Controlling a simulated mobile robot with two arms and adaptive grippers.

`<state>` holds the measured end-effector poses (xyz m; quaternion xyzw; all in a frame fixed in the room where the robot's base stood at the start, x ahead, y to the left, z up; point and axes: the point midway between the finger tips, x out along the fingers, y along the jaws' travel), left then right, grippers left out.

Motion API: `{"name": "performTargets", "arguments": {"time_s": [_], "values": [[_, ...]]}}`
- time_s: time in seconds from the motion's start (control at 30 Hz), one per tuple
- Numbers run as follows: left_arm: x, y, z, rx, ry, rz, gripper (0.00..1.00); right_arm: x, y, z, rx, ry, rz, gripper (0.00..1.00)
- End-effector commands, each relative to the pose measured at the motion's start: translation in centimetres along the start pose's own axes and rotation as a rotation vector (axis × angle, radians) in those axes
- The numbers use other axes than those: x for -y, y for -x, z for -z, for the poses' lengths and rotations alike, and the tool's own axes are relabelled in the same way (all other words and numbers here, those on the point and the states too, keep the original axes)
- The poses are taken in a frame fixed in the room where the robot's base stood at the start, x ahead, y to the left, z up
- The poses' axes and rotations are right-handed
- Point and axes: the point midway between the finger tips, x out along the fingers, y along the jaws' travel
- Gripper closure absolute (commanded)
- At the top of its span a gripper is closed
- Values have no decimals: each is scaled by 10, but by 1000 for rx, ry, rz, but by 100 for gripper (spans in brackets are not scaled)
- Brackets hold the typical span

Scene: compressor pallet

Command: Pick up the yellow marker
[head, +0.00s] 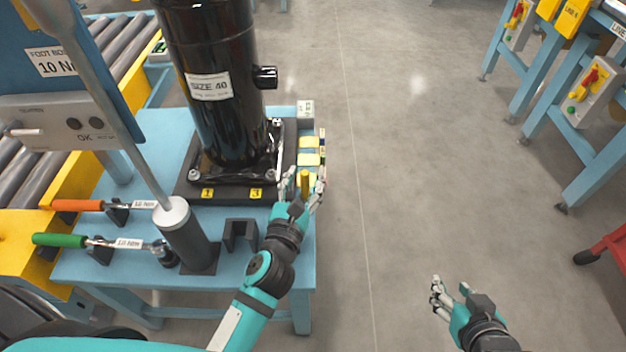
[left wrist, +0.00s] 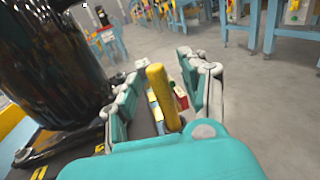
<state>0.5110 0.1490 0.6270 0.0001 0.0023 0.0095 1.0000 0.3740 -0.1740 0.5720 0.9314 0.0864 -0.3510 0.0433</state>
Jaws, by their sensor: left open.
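The yellow marker (left wrist: 160,95) stands roughly upright between the open fingers of my left gripper (left wrist: 158,92) in the left wrist view. In the head view it shows as a short yellow stick (head: 305,180) at the right edge of the blue table. My left gripper (head: 304,186) is around it there, with fingers on both sides. The fingers look apart from the marker; its lower end is hidden. My right gripper (head: 448,293) is over the floor at the lower right, empty, its fingers spread.
A black compressor (head: 218,110) stands on a dark base plate left of my left gripper. Two torque tools with orange (head: 78,205) and green (head: 60,240) handles lie at the left.

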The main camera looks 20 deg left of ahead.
Motion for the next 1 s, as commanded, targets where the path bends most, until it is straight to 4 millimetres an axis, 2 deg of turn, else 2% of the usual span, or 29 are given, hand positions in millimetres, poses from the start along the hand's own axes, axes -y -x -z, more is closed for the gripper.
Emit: {"name": "performTargets", "arguments": {"time_s": [0.13,0.47,1.0], "values": [[0,0,0,0,0,0,57,0,0,0,-1,0,0,60],[0,0,0,0,0,0,100,1,0,-4,8,-1,2,60],[0,0,-4,1,0,1,100,1,2,-9,37,-2,3,60]]}}
